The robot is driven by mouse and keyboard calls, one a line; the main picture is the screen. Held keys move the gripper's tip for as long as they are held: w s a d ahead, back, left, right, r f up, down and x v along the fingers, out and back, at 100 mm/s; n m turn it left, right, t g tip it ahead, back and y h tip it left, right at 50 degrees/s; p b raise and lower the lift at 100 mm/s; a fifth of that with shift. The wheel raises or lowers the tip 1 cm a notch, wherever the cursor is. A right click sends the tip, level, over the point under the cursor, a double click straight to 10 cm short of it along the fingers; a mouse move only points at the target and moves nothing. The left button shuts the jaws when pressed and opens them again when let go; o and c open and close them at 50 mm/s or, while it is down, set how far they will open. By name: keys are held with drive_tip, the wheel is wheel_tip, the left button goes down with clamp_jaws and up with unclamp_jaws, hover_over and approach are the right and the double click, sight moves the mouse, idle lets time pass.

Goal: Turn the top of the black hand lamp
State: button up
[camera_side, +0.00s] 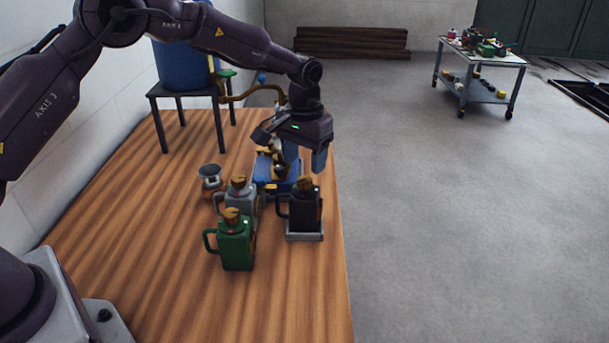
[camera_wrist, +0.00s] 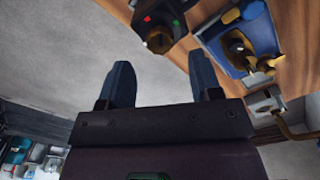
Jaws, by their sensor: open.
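The black hand lamp (camera_side: 305,212) stands upright on a small grey base near the right edge of the wooden table, its handle to the left. Its brass-brown top (camera_side: 306,184) is uncovered. My gripper (camera_side: 305,158) is open, with its fingers behind and above the lamp, apart from it. In the wrist view the dark lamp (camera_wrist: 149,14) shows at the top edge, partly cut off, with its brass top (camera_wrist: 160,40) and red and green dots. The open gripper fingers (camera_wrist: 162,64) have nothing between them.
A grey lamp (camera_side: 241,203) and a green lamp (camera_side: 236,248) stand to the left. A blue object with brass parts (camera_side: 265,176) lies behind. A small grey-topped pot (camera_side: 210,178) and a blue barrel (camera_side: 183,66) on a black stand are further left. The table's front is clear.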

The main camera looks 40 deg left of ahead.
sight(304, 179)
drive_tip(key=shift+f, duration=2.35)
